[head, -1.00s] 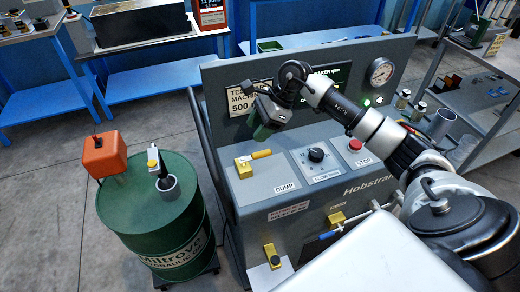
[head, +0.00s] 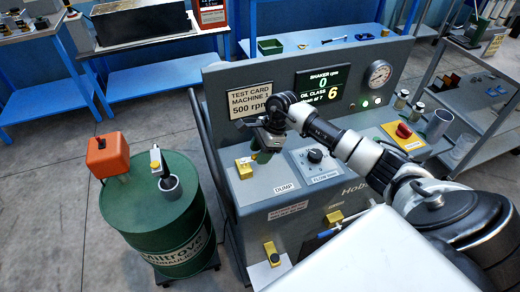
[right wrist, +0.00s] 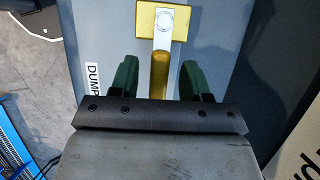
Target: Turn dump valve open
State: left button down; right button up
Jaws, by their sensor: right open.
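The dump valve has a yellow body (head: 244,167) on the sloped grey panel, by the DUMP label (head: 285,187). In the right wrist view its body (right wrist: 175,20) is at the top, with a lever running down to a yellow grip (right wrist: 160,75). My right gripper (right wrist: 160,78) is open. Its green fingers stand on either side of the grip, with visible gaps. In the head view my right gripper (head: 262,152) is low over the valve and hides most of the lever. The grip's lower end is hidden by the gripper body. My left gripper is not in view.
A black flow knob (head: 315,156) sits right of the valve. A red knob on a yellow plate (head: 403,131) is further right. A green drum (head: 160,215) with an orange box (head: 108,155) stands left of the machine. The sign and display panel (head: 310,85) rises behind.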

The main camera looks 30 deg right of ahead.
jog(key=shift+f, duration=0.1)
grip_shut()
dwell(0.4)
